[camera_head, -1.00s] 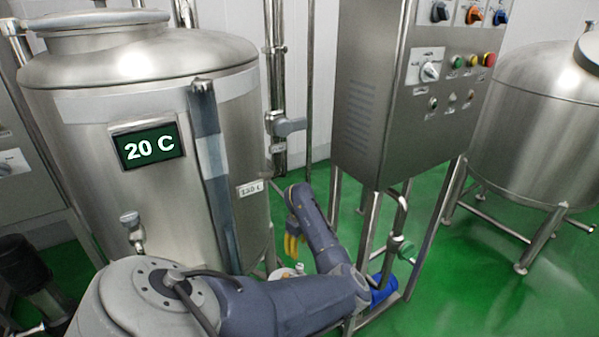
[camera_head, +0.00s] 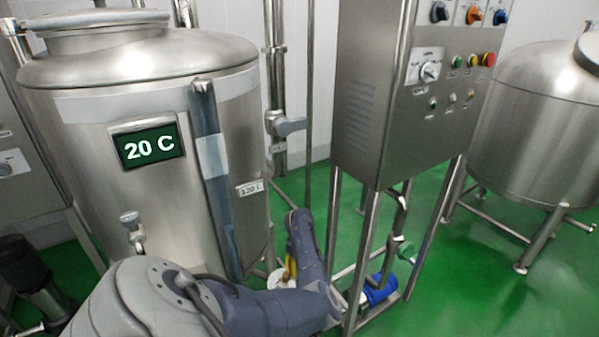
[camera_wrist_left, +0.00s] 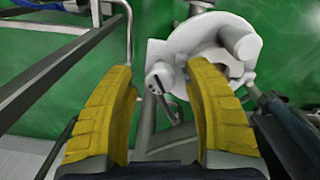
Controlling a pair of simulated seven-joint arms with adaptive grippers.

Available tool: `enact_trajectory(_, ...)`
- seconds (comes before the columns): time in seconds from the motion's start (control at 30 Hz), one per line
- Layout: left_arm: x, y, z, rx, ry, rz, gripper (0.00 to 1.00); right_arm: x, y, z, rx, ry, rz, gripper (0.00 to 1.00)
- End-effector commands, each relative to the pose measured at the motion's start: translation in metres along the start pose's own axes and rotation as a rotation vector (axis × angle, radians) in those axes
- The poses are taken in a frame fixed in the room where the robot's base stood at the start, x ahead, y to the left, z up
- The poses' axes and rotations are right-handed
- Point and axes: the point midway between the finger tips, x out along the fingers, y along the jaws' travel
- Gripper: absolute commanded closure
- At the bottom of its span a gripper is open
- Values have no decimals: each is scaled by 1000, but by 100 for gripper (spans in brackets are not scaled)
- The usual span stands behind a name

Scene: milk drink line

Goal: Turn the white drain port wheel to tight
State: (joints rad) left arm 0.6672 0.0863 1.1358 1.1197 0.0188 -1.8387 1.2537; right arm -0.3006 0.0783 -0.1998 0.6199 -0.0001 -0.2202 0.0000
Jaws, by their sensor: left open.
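The white drain port wheel (camera_head: 281,279) shows low in the head view, beside the foot of the big steel tank and partly hidden by my arm. In the left wrist view the white wheel (camera_wrist_left: 185,42) is at the top, right of centre, with a round knob (camera_wrist_left: 240,38) standing out from it. My left gripper (camera_wrist_left: 160,70) is open, its two yellow fingers apart with nothing held between them. The right finger overlaps the wheel's lower part in this view; I cannot tell whether they touch. In the head view the yellow fingers (camera_head: 291,266) are mostly hidden behind my forearm.
The steel tank (camera_head: 85,200) with a 20 C display stands at left. Steel frame bars (camera_wrist_left: 55,75) cross the left of the wrist view.

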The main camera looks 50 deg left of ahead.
Motion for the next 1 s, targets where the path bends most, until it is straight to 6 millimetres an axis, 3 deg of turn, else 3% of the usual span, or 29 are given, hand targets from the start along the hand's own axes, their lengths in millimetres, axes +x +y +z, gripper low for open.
enact_trajectory(0.2,0,0,0,0,0,0,50,0,0,0,0,1,0,100)
enact_trajectory(0.63,0,0,0,0,0,-1,100,0,2,0,-1,0,2,100)
enact_trajectory(1.0,0,0,0,37,0,-1,100,0,3,0,-1,0,3,100)
